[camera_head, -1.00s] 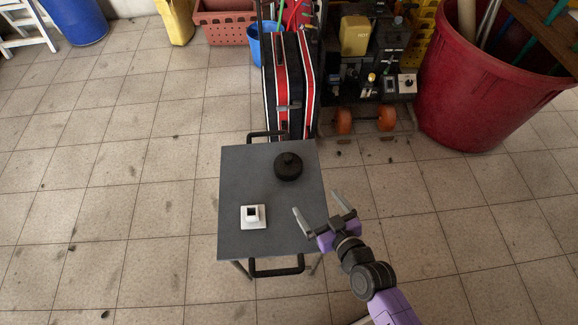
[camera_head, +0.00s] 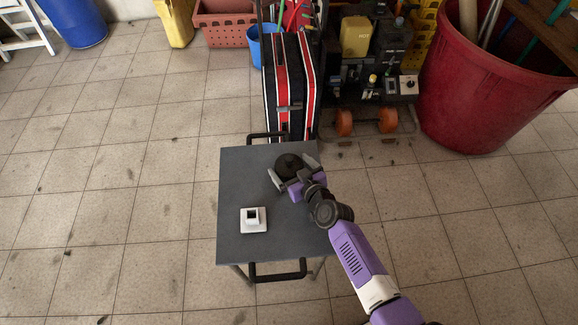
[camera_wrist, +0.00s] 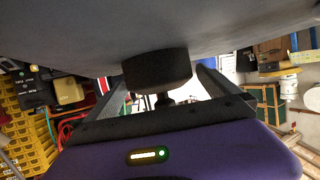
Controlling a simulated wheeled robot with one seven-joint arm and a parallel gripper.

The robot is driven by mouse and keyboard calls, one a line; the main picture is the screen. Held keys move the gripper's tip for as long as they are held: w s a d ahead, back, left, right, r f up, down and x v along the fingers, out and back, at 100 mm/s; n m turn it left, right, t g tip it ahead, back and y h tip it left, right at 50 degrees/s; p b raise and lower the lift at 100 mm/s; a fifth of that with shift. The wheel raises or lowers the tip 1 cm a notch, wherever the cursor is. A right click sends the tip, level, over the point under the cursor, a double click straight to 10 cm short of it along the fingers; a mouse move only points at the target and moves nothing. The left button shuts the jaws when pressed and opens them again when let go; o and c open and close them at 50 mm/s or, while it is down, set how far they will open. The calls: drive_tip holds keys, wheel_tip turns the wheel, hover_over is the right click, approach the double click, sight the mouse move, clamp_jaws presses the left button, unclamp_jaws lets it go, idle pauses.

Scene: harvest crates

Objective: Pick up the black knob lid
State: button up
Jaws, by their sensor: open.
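The black knob lid (camera_head: 288,164) lies on the grey table top, toward its far right part. In the wrist view the lid (camera_wrist: 157,70) shows between the two fingers, with its knob toward my gripper body. My gripper (camera_head: 293,172) is open, with one finger on each side of the lid. Gaps show between the lid and the fingers in the wrist view. My gripper hides part of the lid in the head view.
The small grey table (camera_head: 240,180) has black handles at its far and near ends. A white square piece (camera_head: 253,220) sits on its near left part. A striped case (camera_head: 290,95) stands on the floor just beyond the table. A large red bin (camera_head: 480,85) stands at the right.

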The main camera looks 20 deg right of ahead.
drive_tip(key=shift+w+f, duration=0.2)
drive_tip(key=shift+w, duration=0.4)
drive_tip(key=c, duration=1.3)
